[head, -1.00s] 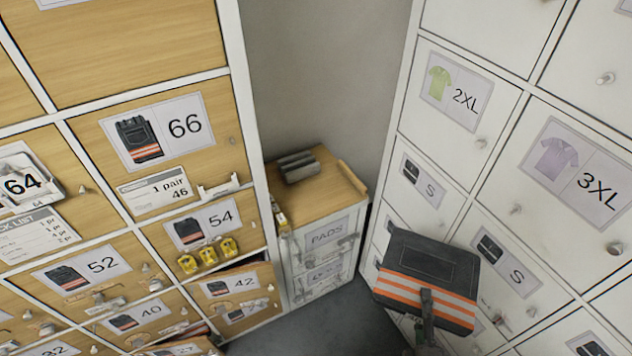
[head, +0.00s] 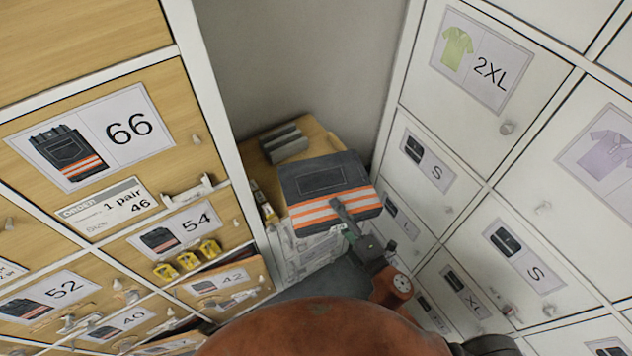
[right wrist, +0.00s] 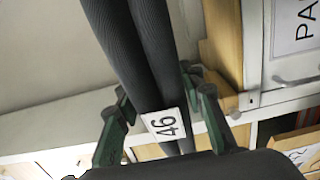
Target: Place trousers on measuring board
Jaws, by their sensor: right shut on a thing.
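The folded dark grey trousers (head: 322,178) have orange and white stripes. My right gripper (head: 345,212) is shut on their near edge and holds them up in front of the low cabinet in the corner. The right wrist view shows the folded layers of the trousers (right wrist: 125,50) and a "46" tag (right wrist: 166,124) between the gripper's green fingers (right wrist: 163,108). A wooden board (head: 252,152) tops the low cabinet; the trousers hide much of it in the head view. I cannot tell whether the trousers touch it. My left gripper is out of view.
Dark grey blocks (head: 285,143) lie at the back of the wooden top. Wooden lockers stand left, with an order card (head: 105,207) reading "1 pair 46" and yellow clips (head: 188,260). White lockers (head: 487,140) with protruding knobs stand right.

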